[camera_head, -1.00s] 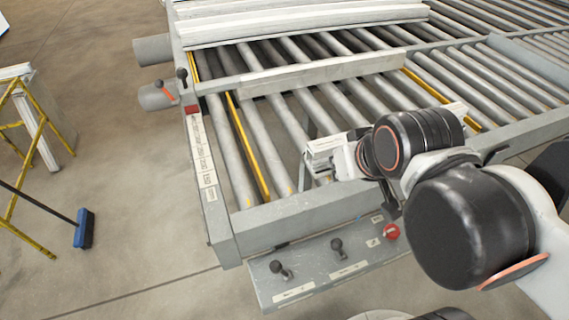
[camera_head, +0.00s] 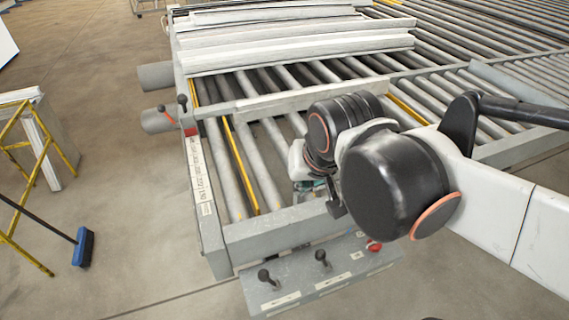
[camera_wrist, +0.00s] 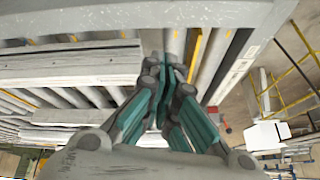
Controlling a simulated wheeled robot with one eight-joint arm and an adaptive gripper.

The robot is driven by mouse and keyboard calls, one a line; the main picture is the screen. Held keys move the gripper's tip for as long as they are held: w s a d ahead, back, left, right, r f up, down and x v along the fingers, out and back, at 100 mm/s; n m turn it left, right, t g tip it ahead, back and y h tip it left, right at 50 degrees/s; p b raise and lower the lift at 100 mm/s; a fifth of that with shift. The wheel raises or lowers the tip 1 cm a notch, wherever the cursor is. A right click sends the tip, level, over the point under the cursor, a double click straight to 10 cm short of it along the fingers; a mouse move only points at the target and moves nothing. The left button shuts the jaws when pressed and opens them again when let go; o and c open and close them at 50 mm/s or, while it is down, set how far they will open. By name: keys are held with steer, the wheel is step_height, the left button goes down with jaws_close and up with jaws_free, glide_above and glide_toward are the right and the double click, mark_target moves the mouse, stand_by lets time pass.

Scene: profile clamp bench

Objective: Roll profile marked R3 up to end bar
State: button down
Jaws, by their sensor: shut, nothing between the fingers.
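A single pale profile (camera_head: 262,106) lies across the rollers in the head view, in front of the stacked profiles; no R3 mark is legible on it. A grey cross bar (camera_head: 213,110) shows beyond its left end; I cannot tell whether they touch or whether this is the end bar. My gripper (camera_head: 304,187) is over the near rollers, on the near side of the profile, partly hidden by my arm. In the wrist view my gripper's teal fingers (camera_wrist: 163,68) are together with nothing held.
Several long profiles (camera_head: 295,45) are stacked at the back. A labelled side rail (camera_head: 200,190) and a front beam (camera_head: 270,232) edge the rollers. A panel with knobs (camera_head: 315,277) juts out below. A yellow trestle (camera_head: 42,150) and blue broom (camera_head: 83,247) stand left on the floor.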

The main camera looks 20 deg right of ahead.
steer(key=w+a+r+m+g+h+p, duration=0.1)
steer(key=w+a+r+m+g+p, duration=0.15)
steer(key=w+m+p, duration=0.4)
steer(key=w+a+r+m+g+h+p, duration=0.1)
steer(key=w+a+r+m+g+p, duration=0.15)
steer(key=w+m+p, duration=0.35)
steer(key=f, duration=0.4)
steer(key=d+f+m+b, duration=0.1)
steer(key=f, duration=0.3)
steer(key=s+d+f+m+h, duration=0.1)
steer(key=f, duration=0.3)
steer(key=shift+f+m+g+b, duration=0.25)
steer(key=shift+f+g+b, duration=0.1)
steer(key=shift+g+b, duration=0.05)
steer(key=d, duration=0.4)
steer(key=shift+r, duration=0.15)
